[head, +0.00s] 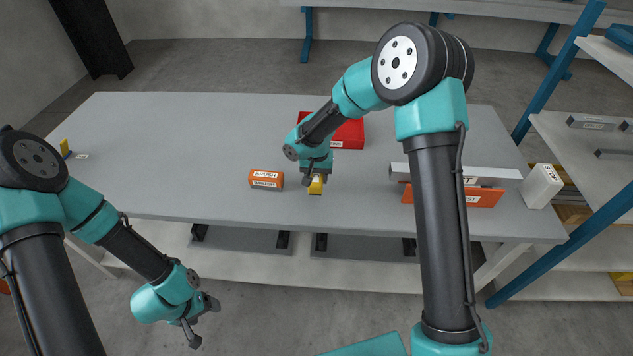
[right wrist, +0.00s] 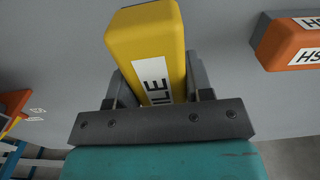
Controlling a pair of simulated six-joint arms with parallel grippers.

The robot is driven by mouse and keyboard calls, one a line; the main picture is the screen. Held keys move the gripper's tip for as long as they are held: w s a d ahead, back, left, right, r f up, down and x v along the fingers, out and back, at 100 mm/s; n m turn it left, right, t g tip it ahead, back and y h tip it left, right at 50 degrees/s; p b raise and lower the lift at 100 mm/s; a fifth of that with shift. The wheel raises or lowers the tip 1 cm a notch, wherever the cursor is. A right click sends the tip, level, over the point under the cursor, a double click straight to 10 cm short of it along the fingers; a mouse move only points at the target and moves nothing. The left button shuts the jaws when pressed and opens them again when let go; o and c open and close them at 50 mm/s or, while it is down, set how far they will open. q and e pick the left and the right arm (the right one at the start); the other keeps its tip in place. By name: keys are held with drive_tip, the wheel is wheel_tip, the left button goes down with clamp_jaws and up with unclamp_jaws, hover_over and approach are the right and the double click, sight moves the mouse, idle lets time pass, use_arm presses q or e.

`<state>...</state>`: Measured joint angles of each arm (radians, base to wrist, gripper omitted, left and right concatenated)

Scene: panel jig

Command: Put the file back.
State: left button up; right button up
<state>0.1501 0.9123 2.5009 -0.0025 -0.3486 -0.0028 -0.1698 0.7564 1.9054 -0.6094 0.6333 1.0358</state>
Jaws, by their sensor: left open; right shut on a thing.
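The file is a yellow block with a white label partly reading "ILE", large in the right wrist view (right wrist: 150,45). In the head view the file (head: 316,187) is a small yellow piece beneath my right gripper (head: 315,177), near the table's front edge. My right gripper's jaws are shut on it from both sides. I cannot tell whether the file touches the table. My left gripper (head: 204,322) is open and empty, hanging low in front of the table over the floor.
A red box (head: 348,134) stands behind. The table's left half (head: 170,150) is mostly clear.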

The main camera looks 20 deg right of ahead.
drive_tip(key=shift+w+d, duration=0.1)
drive_tip(key=shift+w, duration=0.25)
drive_tip(key=shift+w+f, duration=0.1)
drive_tip(key=shift+f, duration=1.65)
drive_tip(key=shift+f, duration=0.1)
drive_tip(key=o, duration=0.9)
wheel_tip(320, 180, up, 12)
drive_tip(key=shift+r, duration=0.1)
